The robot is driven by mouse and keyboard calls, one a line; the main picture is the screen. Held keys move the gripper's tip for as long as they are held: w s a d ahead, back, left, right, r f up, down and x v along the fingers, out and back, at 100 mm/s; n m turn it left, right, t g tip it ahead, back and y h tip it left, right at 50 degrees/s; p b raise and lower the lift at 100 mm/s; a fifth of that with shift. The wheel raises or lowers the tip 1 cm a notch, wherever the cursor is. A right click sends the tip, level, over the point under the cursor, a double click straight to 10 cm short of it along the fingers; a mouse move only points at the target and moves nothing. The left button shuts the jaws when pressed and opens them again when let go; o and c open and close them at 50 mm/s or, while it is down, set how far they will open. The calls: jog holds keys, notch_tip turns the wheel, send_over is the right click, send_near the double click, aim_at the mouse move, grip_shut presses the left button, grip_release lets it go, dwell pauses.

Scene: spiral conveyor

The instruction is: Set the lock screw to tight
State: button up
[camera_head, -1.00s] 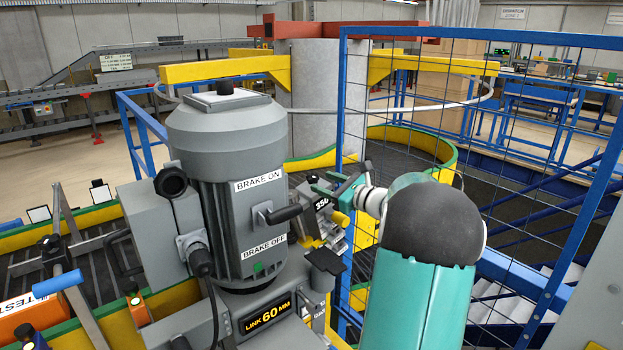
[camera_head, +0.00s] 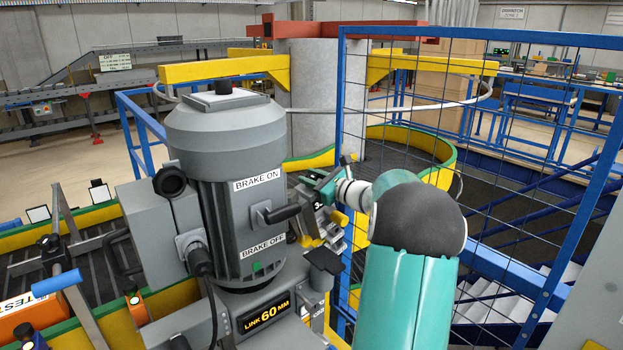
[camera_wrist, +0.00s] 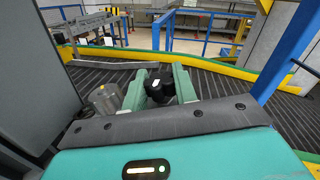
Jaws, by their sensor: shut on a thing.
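My gripper (camera_head: 320,186) is beside the small unit with a number plate, right of the grey motor. In the wrist view, its two green fingers (camera_wrist: 160,88) are closed on a black knob (camera_wrist: 157,84), which seems to be the lock screw. In the head view the knob is mostly hidden by the gripper, and my wrist covers part of the number plate (camera_head: 318,206). No mark showing how tight the screw is can be read.
The grey motor (camera_head: 228,150) with its brake lever (camera_head: 282,213) stands close left of my gripper. A blue mesh guard (camera_head: 480,130) stands to the right of it. The curved conveyor (camera_head: 392,150) lies behind.

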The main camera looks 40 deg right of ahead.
jog(key=shift+a+m+h, duration=0.1)
jog(key=shift+m+h, duration=0.9)
jog(key=shift+h, duration=0.7)
jog(key=shift+m+h, duration=0.4)
jog(key=shift+h, duration=0.3)
jog(key=o, duration=1)
jog(key=s+a, duration=0.1)
jog(key=s, duration=0.8)
jog(key=s+a+f, duration=0.1)
jog(key=s, duration=0.3)
jog(key=shift+s+a, duration=0.25)
jog(key=shift+a, duration=0.05)
